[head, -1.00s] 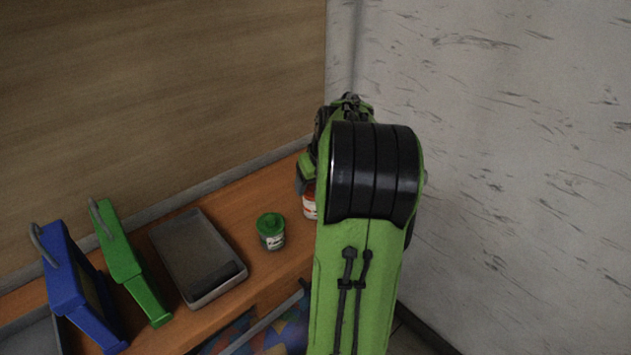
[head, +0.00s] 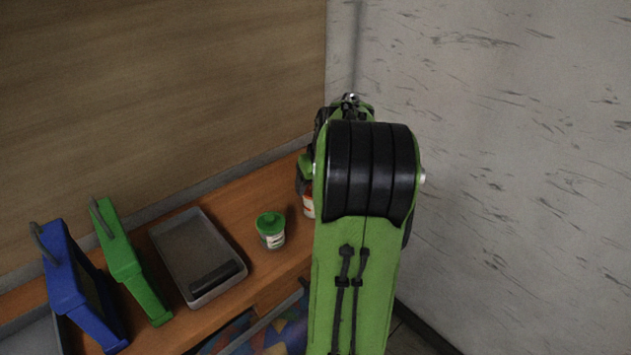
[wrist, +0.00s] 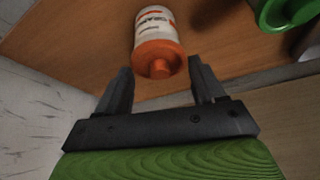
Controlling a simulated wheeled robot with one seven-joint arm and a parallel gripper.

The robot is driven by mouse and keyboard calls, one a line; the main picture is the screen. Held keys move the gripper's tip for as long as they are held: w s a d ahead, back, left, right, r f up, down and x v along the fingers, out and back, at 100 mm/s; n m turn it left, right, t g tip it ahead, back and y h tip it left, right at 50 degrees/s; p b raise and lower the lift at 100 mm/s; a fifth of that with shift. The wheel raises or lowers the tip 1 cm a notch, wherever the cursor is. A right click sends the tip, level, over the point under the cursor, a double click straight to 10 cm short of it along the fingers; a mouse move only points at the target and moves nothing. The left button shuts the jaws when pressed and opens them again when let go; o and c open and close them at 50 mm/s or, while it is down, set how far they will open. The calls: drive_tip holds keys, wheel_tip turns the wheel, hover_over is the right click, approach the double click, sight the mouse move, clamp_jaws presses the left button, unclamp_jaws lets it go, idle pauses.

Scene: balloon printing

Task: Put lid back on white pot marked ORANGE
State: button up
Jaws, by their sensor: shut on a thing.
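The white pot (wrist: 154,22) has orange lettering, partly readable as ORANGE, and stands on the wooden counter. In the head view only a sliver of this pot (head: 309,207) shows beside my arm. The orange lid (wrist: 158,54) with its round knob is at the pot's mouth in the wrist view, in line with it. I cannot tell whether it is fully seated. My gripper (wrist: 160,66) is shut on the lid, with one finger on either side of it. In the head view my arm hides the gripper and lid.
A pot with a green lid (head: 270,223) stands left of the white pot. Walls close off the back and right.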

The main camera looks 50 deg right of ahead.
drive_tip(key=o, duration=1.1)
drive_tip(key=shift+c, duration=0.2)
drive_tip(key=shift+o, duration=0.2)
wheel_tip(320, 180, up, 7)
drive_tip(key=p, duration=0.6)
drive_tip(key=shift+r, duration=0.1)
clamp_jaws()
drive_tip(key=shift+f, duration=0.25)
idle(0.7)
